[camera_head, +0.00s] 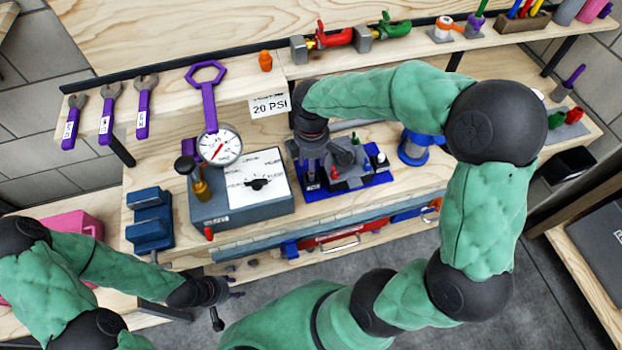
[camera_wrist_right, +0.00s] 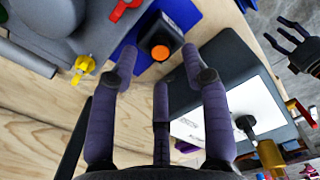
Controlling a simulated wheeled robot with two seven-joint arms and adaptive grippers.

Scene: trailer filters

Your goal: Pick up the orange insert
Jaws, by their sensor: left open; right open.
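A round orange top (camera_wrist_right: 160,53), which looks like the orange insert, sits in a black square block (camera_wrist_right: 158,38) at the edge of a blue tray (camera_wrist_right: 122,50). My right gripper (camera_wrist_right: 160,72) is open and empty, its purple fingers spread toward the block with the orange top between the two outer tips in the picture. In the head view the right gripper (camera_head: 312,172) hangs over the blue tray (camera_head: 345,188) and hides the block. A small orange piece (camera_head: 265,61) also stands on the upper shelf. My left gripper (camera_head: 222,298) is open and empty, low in front of the bench.
A grey box with a white dial panel (camera_head: 258,182) stands left of the tray, with a gauge (camera_head: 219,146) behind it. A grey fixture (camera_head: 350,165) fills the tray's middle. A blue vise-like block (camera_head: 150,220) is farther left. A shelf edge with a "20 PSI" sign (camera_head: 269,105) is behind.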

